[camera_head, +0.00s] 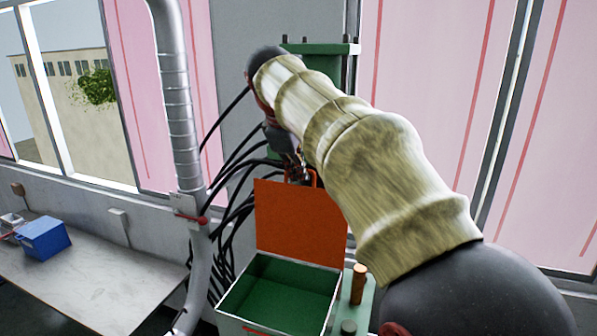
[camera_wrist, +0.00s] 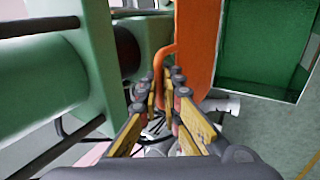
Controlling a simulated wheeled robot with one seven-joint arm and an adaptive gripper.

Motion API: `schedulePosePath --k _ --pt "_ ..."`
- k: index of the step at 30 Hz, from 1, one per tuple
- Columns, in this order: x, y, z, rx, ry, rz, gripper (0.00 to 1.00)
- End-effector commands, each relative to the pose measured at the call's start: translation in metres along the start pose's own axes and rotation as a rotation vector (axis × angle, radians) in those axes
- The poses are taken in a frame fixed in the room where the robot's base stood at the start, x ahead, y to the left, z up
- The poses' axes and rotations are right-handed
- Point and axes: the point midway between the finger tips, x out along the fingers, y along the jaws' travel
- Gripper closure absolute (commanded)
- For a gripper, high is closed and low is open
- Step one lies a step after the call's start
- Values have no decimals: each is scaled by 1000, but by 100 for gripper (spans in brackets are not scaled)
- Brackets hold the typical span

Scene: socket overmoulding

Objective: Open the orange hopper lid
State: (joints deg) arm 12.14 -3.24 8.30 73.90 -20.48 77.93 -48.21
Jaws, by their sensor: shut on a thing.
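The orange hopper lid (camera_head: 300,222) stands raised and roughly upright at the back edge of the green hopper (camera_head: 283,284), whose open inside shows. In the wrist view the lid (camera_wrist: 197,45) is seen nearly edge-on, with the open hopper (camera_wrist: 268,45) to its right. An orange bar handle (camera_wrist: 158,72) sticks out from the lid's left side there. My gripper (camera_wrist: 165,80) is shut on this handle. In the head view my gripper (camera_head: 294,166) is at the lid's top edge, partly hidden by my arm.
Green machine parts (camera_wrist: 50,80) lie close to the left of my gripper in the wrist view. Black cables (camera_head: 232,215) and a grey pipe (camera_head: 178,100) run left of the hopper. A copper-coloured post (camera_head: 358,284) stands to its right. A table (camera_head: 85,275) with a blue box (camera_head: 43,238) is at the left.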

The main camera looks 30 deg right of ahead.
Motion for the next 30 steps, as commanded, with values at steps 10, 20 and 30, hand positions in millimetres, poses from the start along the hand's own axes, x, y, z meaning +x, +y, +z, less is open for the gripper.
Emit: schedulePosePath --k 10,20,30 --pt "-5 3 0 1 6 10 85" --pt "-2 1 0 1 2 5 77" --pt "-29 2 -1 1 4 7 77"
